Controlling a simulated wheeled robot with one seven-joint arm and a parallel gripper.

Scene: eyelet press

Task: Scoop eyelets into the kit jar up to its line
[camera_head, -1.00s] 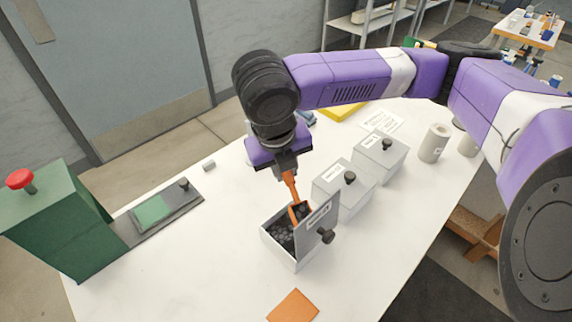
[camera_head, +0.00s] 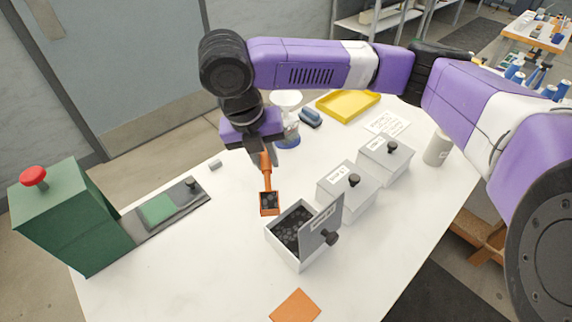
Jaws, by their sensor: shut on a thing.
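My gripper (camera_head: 262,157) is shut on the handle of an orange scoop (camera_head: 269,210). The scoop hangs just left of the open bin, above the table, with dark eyelets in its pan. The open bin (camera_head: 285,258) holds many dark eyelets (camera_head: 291,232), and its lid (camera_head: 322,226) with a black knob stands raised on the right side. Behind my gripper stands a clear jar (camera_head: 288,130) with a blue band low on it and a pale, wide top. My gripper partly hides this jar, and its contents are too small to tell.
Two closed grey bins (camera_head: 346,190) (camera_head: 385,158) stand right of the open one. A green press (camera_head: 75,218) with a red button is at left. A yellow tray (camera_head: 348,105), a blue object (camera_head: 310,118) and a paper (camera_head: 387,124) lie behind. An orange square (camera_head: 295,306) lies in front.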

